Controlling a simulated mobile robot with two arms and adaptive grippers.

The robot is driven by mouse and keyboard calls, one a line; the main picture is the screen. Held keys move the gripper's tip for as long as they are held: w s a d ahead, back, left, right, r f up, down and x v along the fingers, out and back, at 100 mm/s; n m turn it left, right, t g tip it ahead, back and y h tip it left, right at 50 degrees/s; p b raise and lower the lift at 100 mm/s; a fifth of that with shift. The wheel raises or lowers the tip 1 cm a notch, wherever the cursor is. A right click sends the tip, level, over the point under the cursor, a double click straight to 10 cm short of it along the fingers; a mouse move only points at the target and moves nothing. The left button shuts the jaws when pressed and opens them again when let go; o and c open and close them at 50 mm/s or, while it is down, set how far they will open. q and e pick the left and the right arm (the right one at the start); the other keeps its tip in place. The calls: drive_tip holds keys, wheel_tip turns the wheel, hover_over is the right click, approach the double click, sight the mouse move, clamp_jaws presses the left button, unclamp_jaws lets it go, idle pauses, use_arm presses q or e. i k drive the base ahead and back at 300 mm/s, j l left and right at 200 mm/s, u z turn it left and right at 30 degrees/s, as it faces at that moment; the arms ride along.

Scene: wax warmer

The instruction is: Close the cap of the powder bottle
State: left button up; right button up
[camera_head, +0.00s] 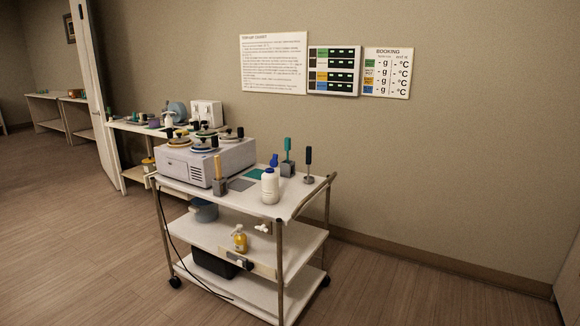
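The powder bottle (270,188) is white and stands upright on the top shelf of the trolley, right of its middle. Its blue cap (274,160) shows just above and behind the white bottle top and looks raised; the hinge is too small to make out. Neither of my grippers is in view, and nothing touches the bottle.
A white trolley (298,197) carries a grey wax warmer (203,163) with several pots on the left. Two upright tools in holders, one green-handled (287,146) and one dark-handled (308,158), stand right of the bottle. Open floor (420,290) lies right of the trolley.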

sight(274, 162)
drive_tip(key=i+j, duration=0.35)
drive_tip(key=i, duration=0.2)
drive_tip(key=i+j+z, duration=0.1)
drive_tip(key=i+j, duration=0.25)
drive_tip(key=i, duration=0.25)
